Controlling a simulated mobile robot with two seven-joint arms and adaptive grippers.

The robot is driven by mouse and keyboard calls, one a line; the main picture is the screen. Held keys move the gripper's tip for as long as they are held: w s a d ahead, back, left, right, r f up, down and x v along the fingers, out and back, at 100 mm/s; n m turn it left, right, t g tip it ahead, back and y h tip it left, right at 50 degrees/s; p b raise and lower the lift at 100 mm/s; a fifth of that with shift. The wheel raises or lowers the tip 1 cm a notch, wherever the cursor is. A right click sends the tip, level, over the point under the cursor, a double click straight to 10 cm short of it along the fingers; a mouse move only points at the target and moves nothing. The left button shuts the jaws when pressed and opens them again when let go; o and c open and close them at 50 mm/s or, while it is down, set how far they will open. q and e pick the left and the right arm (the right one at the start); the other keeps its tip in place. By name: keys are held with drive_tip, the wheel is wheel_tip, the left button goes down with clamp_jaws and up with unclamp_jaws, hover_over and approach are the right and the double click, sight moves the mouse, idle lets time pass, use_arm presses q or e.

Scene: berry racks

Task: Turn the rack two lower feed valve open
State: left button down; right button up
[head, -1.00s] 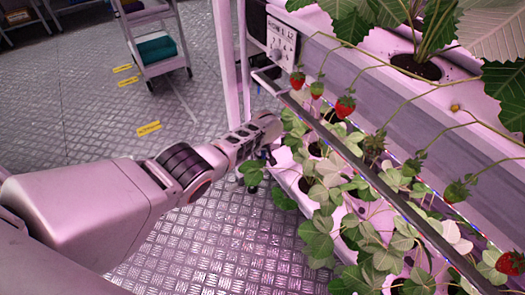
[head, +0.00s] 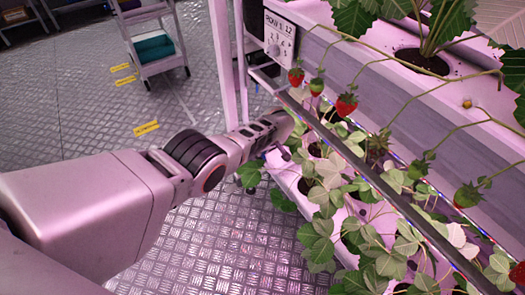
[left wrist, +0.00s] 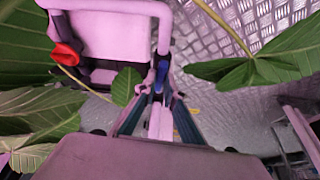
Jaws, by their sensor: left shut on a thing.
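The lower feed valve shows in the left wrist view as a small blue handle (left wrist: 161,76) below a pale pipe (left wrist: 165,30). My left gripper (left wrist: 160,98) has its fingers drawn together at this blue handle and is shut on it. My right gripper is in neither view.
A rack sign (head: 279,37) hangs above the gripper. Strawberry leaves (head: 318,235) and the lower planter (head: 290,181) lie close on the right. Red strawberries (head: 346,105) hang over the rail. A cart (head: 152,40) stands far back; the metal floor at left is clear.

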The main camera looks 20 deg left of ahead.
use_arm(q)
drive_tip(key=shift+s+f, duration=0.15)
drive_tip(key=shift+f, duration=0.05)
drive_tip(key=c, duration=2.1)
unclamp_jaws()
drive_tip(key=shift+c, duration=0.2)
drive_tip(key=shift+d+r, duration=0.1)
drive_tip(key=shift+r, duration=0.1)
